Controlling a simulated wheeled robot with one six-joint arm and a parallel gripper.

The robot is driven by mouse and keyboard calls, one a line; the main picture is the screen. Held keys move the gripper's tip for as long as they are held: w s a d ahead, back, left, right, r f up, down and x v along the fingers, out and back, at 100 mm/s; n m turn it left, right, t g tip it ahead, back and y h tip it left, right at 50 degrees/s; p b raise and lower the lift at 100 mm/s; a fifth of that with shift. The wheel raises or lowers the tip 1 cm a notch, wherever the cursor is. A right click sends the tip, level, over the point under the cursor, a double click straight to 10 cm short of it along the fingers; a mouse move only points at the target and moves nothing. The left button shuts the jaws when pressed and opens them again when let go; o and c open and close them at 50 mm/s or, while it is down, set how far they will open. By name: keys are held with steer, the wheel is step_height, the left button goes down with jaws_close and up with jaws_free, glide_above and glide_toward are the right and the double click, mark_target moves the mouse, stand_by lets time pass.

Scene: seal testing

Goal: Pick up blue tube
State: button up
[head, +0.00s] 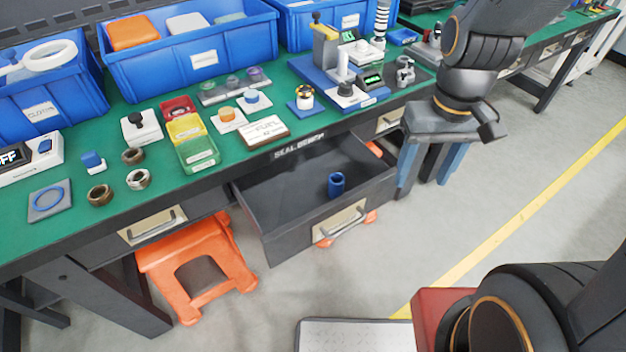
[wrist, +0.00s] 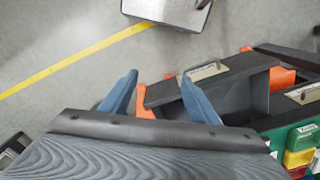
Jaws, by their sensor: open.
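The blue tube (head: 336,184) stands upright inside the open drawer (head: 280,205) under the green bench, toward the drawer's front right. My gripper (head: 430,180) is to the right of the drawer in the head view, with its blue fingers pointing down, spread apart and empty. In the wrist view my gripper (wrist: 158,95) shows two blue fingers wide apart, with the drawer (wrist: 222,85) partly behind the right finger. The tube cannot be made out in the wrist view.
The green bench top (head: 90,160) holds blue bins (head: 190,60), small trays, metal rings and a test device. Orange stools (head: 195,270) stand below the bench, one partly under the drawer. The grey floor to the right, with a yellow line (head: 510,220), is clear.

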mark_target(336, 178)
steer(key=w+a+f+n, duration=0.2)
steer(key=w+n, duration=0.1)
steer(key=w+a+f+n, duration=0.1)
steer(key=w+a+n, duration=0.1)
steer(key=w+n, duration=0.1)
steer(key=w+a+f+n, duration=0.2)
steer(key=w+a+n, duration=0.1)
steer(key=n, duration=0.1)
steer(key=shift+w+a+f, duration=0.1)
steer(key=shift+f, duration=0.2)
steer(key=shift+w+a+f+n, duration=0.85)
steer(key=shift+a+f+n, duration=0.55)
steer(key=shift+f, duration=0.95)
steer(key=shift+w+a+f+n, duration=1)
steer(key=shift+f+n, duration=0.75)
steer(key=shift+f, duration=0.6)
steer(key=shift+w+a+f+n, duration=0.75)
steer(key=shift+a+f+n, duration=0.7)
steer(key=shift+f, duration=0.9)
steer(key=shift+d, duration=0.1)
steer(key=c, duration=1.1)
steer(key=shift+r, duration=0.1)
